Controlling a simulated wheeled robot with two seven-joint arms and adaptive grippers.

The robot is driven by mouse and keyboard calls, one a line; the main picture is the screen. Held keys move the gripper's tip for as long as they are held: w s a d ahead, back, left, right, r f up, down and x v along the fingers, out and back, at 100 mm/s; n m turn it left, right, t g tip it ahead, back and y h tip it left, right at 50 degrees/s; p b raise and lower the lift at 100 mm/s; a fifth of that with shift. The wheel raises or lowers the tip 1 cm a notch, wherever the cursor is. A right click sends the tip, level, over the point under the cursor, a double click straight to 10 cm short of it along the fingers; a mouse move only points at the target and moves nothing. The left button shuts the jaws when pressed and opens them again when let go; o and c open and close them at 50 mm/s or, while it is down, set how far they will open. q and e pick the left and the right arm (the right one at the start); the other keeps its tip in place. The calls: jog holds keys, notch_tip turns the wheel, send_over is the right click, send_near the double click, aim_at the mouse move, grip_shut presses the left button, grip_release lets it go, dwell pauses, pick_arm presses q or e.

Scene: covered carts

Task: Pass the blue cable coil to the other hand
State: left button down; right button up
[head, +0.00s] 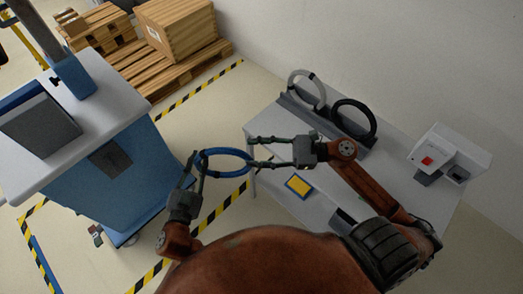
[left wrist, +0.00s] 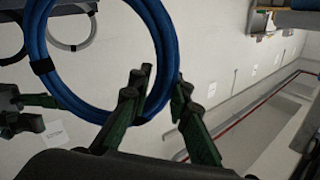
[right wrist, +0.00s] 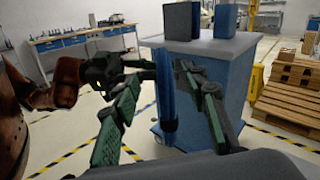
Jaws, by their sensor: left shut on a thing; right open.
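The blue cable coil (head: 234,173) is a ring with black bands, held in the air between my two hands. It is large in the left wrist view (left wrist: 37,35) and edge-on in the right wrist view (right wrist: 163,85). My left gripper (head: 200,160) is shut on the left side of the ring; its fingers show on either side of the cable in the left wrist view (left wrist: 164,85). My right gripper (head: 252,151) is open, its fingers pointing left at the ring's right side. In the right wrist view the coil stands between the open fingers (right wrist: 160,75); contact is unclear.
A white table (head: 275,150) carries a rack (head: 310,116) with a grey coil (head: 296,78) and a black coil (head: 372,115), a yellow-blue pad (head: 299,186) and a device with a red button (head: 428,161). A blue cart (head: 105,185) stands left; pallets (head: 180,72) lie behind.

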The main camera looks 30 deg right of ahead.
aim_at(222, 152)
pick_arm(q)
jog(key=shift+r, duration=0.1)
pick_arm(e)
jog(key=x, duration=1)
jog(key=shift+w+a, duration=0.1)
jog(key=shift+a, duration=0.1)
jog(key=shift+c, duration=0.7)
grip_shut()
pick_arm(q)
jog(key=c, duration=1.7)
grip_release()
pick_arm(e)
jog(key=shift+r, duration=0.1)
